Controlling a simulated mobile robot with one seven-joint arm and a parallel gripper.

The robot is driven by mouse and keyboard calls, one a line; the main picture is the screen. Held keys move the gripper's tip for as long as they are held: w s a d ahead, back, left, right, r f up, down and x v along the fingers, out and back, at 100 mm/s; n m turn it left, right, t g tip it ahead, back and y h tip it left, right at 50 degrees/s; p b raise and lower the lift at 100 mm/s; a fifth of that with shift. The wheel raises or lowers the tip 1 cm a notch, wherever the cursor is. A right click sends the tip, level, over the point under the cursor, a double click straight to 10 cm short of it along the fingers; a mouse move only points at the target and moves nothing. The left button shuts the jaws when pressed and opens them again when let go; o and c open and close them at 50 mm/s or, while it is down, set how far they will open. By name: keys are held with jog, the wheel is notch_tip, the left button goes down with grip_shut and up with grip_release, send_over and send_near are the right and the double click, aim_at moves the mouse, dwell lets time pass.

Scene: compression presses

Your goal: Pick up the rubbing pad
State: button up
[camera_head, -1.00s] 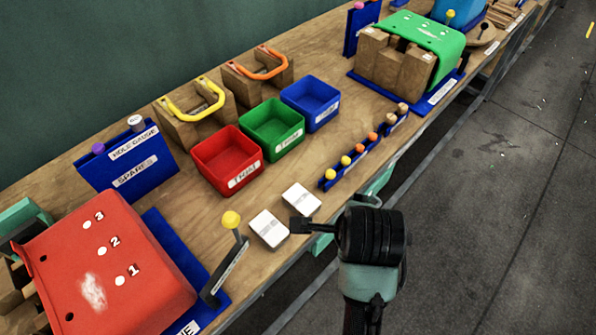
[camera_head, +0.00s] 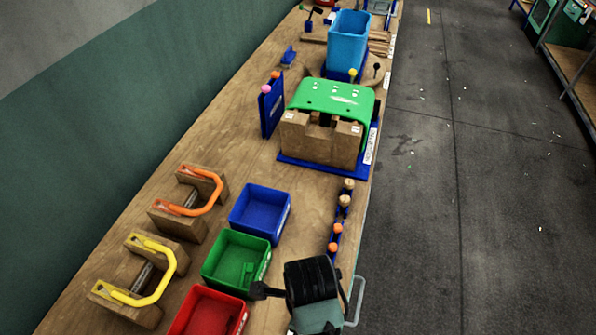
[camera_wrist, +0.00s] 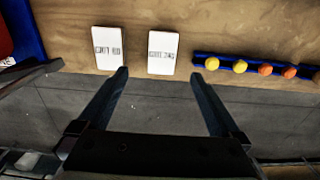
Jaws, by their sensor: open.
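My gripper (camera_wrist: 160,76) is open in the wrist view, its two dark fingers apart with nothing between them. They reach over the bench's front edge, below two white labelled cards. In the head view my gripper (camera_head: 264,290) is at the bottom, by the green bin. A small blue piece with an upright grip (camera_head: 288,56) lies on the bench behind the green press, far from my gripper. It may be the rubbing pad, but it is too small to tell for sure.
The wooden bench holds a green press (camera_head: 333,98), a light blue bin (camera_head: 348,42), a blue bin (camera_head: 260,211), a green bin (camera_head: 235,258) and a red bin (camera_head: 207,315).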

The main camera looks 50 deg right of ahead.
jog(key=f, duration=0.4)
jog(key=shift+s+f, duration=0.3)
jog(key=shift+w+d+f+p, duration=0.1)
jog(key=shift+w+f+p, duration=0.1)
jog(key=shift+f, duration=0.85)
jog(key=shift+w+d+f+p, duration=0.1)
jog(key=shift+f+p, duration=0.15)
jog(key=shift+f, duration=0.8)
jog(key=shift+w+f+p, duration=0.1)
jog(key=shift+f+p, duration=0.1)
jog(key=shift+f, duration=0.85)
jog(key=c, duration=1.4)
notch_tip(320, 180, up, 10)
jog(key=shift+r+b, duration=0.1)
jog(key=shift+b, duration=0.3)
